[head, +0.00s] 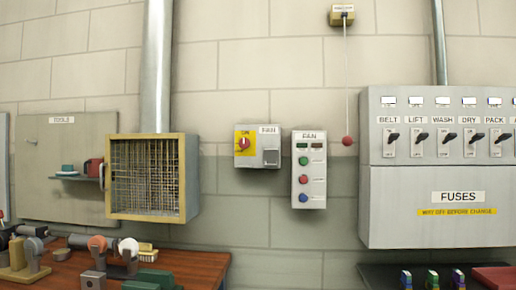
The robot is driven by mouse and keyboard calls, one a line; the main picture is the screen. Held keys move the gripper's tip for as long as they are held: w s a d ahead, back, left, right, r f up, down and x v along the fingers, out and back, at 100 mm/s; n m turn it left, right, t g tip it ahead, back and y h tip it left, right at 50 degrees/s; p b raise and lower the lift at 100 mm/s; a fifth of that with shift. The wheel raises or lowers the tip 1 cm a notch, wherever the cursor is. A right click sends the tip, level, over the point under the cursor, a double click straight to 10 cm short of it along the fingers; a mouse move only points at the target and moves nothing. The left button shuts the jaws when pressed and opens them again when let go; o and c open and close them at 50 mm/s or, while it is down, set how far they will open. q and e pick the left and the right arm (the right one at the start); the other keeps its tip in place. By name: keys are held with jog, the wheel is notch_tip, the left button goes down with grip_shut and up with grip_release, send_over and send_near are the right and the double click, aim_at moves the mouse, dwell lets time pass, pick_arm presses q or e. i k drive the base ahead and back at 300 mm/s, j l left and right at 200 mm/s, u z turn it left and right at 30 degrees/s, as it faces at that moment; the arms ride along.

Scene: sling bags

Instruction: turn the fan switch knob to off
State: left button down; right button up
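The fan switch (270,143) is a grey wall box labelled FAN, right of the mesh-fronted unit. On its left half is a yellow plate with a round red knob (243,144). Small lettering above the knob looks like ON, but it is too small to be sure. The knob has a light mark that looks roughly upright; its exact setting is hard to read. Neither of my grippers shows in the head view, and nothing touches the knob.
A second FAN box (309,185) with green, red and blue buttons hangs just right. A pull cord with a red ball (347,141) hangs beyond it. A yellow-framed mesh unit (150,178) juts out at left. A large fuse cabinet (440,222) with several levers stands right.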

aim_at(244, 143)
jog(key=i+l+u, duration=0.15)
jog(key=i+l, duration=0.2)
jog(key=i+l+u, duration=0.1)
jog(key=i+l, duration=0.25)
jog(key=l, duration=0.15)
